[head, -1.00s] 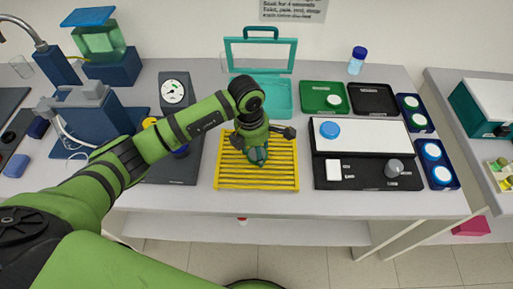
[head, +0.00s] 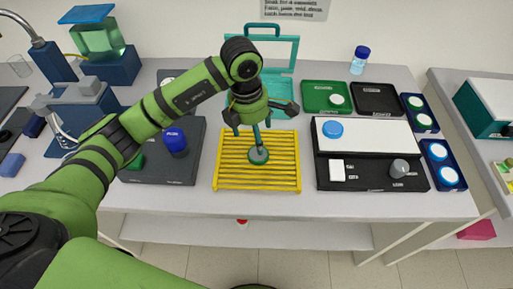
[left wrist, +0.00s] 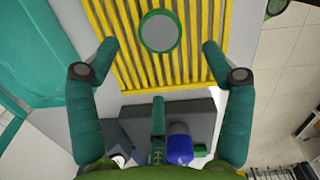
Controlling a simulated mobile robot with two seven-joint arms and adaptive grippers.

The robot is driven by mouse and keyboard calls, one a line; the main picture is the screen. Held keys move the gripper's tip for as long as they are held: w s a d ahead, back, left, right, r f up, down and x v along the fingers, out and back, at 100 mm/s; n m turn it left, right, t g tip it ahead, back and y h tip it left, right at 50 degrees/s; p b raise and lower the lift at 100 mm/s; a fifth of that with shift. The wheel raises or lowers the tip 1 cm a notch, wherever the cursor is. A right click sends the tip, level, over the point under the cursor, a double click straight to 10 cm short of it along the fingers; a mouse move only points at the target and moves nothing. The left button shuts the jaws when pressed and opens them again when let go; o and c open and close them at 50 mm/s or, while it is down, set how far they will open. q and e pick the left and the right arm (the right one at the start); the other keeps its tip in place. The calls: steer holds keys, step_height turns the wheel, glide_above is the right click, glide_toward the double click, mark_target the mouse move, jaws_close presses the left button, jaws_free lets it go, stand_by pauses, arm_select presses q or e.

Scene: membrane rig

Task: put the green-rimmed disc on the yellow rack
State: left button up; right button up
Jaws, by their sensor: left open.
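The green-rimmed disc (head: 258,155) has a grey face and lies flat on the slats of the yellow rack (head: 230,178). In the left wrist view the disc (left wrist: 160,32) shows whole, with the rack's yellow slats (left wrist: 195,60) around it. My left gripper (head: 257,120) is above the disc and toward the back of the rack. Its fingers (left wrist: 160,49) are spread wide, with nothing between them and clear of the disc. My right gripper is in neither view.
A teal box (head: 280,87) with its lid raised stands behind the rack. A dark mat (head: 185,165) with a blue-capped item (head: 175,141) is on the left. A black-and-white station (head: 370,145) stands right of the rack, with small trays behind it. The bench's front strip is clear.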

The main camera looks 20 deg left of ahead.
arm_select(q)
steer(key=shift+s+a+r+b, duration=0.1)
steer(key=shift+r+b, duration=0.2)
steer(key=shift+r, duration=0.9)
steer(key=shift+s+a+r+b, duration=0.1)
steer(key=shift+r+b, duration=0.15)
steer(key=shift+r, duration=0.95)
steer(key=shift+w, duration=0.1)
